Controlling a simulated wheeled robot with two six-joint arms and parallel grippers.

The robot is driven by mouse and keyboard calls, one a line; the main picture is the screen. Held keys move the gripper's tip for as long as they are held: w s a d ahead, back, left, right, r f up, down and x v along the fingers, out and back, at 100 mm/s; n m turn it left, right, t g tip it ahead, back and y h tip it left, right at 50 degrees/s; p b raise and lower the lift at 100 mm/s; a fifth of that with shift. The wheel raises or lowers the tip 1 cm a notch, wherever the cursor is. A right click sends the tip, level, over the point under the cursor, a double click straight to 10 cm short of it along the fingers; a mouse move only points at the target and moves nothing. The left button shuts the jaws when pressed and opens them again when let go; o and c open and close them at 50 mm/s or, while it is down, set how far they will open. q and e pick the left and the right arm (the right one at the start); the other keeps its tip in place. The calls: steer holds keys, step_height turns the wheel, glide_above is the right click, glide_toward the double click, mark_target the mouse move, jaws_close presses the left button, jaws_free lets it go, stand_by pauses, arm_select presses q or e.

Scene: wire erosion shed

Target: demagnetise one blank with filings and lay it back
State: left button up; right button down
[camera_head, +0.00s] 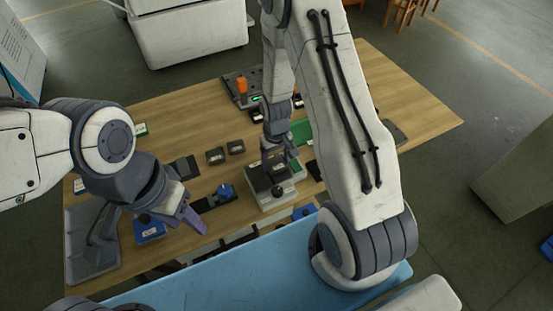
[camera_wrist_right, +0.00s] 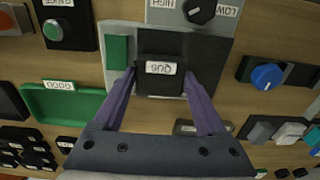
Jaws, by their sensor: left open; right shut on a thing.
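My right gripper (camera_wrist_right: 158,80) is shut on a dark blank (camera_wrist_right: 160,84) with a white label, in the right wrist view. The blank is over the dark top plate of a light grey demagnetiser (camera_wrist_right: 116,20), which has a green block or button and a LOW/HIGH knob (camera_wrist_right: 199,11). I cannot tell whether the blank touches the plate, and no filings can be made out. In the head view the right gripper (camera_head: 279,160) is above the demagnetiser (camera_head: 283,199). My left gripper (camera_head: 190,215) is open and empty over the table's near left part.
A green tray (camera_wrist_right: 62,104) lies left of the demagnetiser, with several dark blocks (camera_wrist_right: 30,150) close by. Two dark blocks (camera_head: 215,156) and a dark pad (camera_head: 183,167) lie on the wooden table (camera_head: 420,85).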

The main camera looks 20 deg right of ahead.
mark_target(252, 178)
steer(key=shift+f, duration=0.35)
stand_by(0.6)
steer(key=shift+a, duration=0.15)
steer(key=shift+a, duration=1.25)
steer(key=shift+a, duration=0.1)
steer(key=shift+s+a, duration=0.1)
steer(key=shift+a, duration=1.1)
steer(key=shift+a, duration=0.2)
steer(key=shift+a, duration=1.25)
steer(key=shift+r, duration=0.1)
step_height(252, 178, up, 7)
steer(key=p, duration=0.6)
steer(key=shift+r, duration=0.2)
